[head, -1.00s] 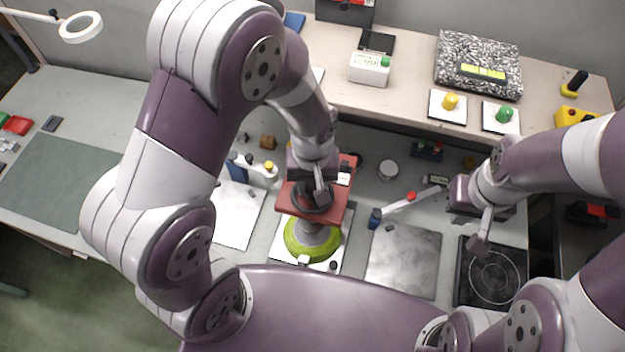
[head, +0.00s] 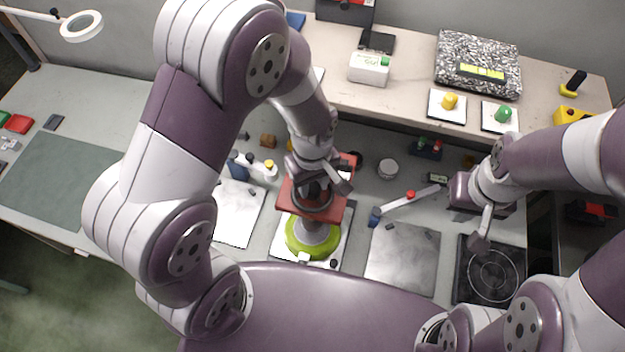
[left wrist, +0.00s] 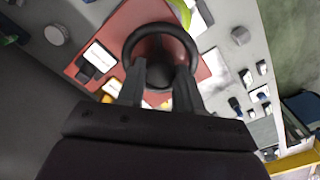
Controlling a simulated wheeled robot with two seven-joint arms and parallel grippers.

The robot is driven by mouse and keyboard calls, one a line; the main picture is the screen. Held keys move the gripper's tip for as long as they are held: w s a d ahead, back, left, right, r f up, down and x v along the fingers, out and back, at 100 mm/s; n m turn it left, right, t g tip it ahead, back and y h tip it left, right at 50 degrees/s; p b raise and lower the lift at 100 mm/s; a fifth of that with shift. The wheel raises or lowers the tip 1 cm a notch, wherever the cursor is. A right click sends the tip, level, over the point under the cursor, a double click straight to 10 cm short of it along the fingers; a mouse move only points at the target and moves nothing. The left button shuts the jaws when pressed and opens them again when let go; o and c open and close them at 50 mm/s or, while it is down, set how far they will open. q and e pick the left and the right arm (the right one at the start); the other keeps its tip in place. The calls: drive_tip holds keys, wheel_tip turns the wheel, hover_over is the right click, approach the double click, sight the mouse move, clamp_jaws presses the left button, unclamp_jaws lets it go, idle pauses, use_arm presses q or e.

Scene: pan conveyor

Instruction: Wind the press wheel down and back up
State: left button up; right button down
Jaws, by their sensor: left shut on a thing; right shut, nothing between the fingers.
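The press has a red top plate (head: 333,213) and a lime-green round base (head: 298,240) on a white plate. A dark ring-shaped wheel (left wrist: 189,43) sits on top of the red plate in the left wrist view. My left gripper (head: 318,188) is over the press, its fingers shut on the wheel's rim. In the left wrist view both fingers (left wrist: 159,72) reach the near side of the rim. My arm and gripper hide part of the wheel in the head view. My right gripper (head: 480,243) is shut and empty over the right side of the table, near a black hotplate.
The black hotplate (head: 470,290) lies at the right front. A grey metal plate (head: 402,260) and a bar with a red knob (head: 411,195) lie right of the press. Another pale plate (head: 238,215) lies to the left. A raised shelf with a speckled box (head: 452,55) runs behind.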

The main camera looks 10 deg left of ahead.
sight(313, 186)
use_arm(q)
drive_tip(key=shift+w+r, duration=0.1)
drive_tip(key=o, duration=1)
drive_tip(key=shift+o, duration=0.2)
drive_tip(key=shift+r, duration=0.1)
wheel_tip(313, 186, up, 12)
drive_tip(key=b, duration=0.2)
drive_tip(key=shift+r, duration=0.25)
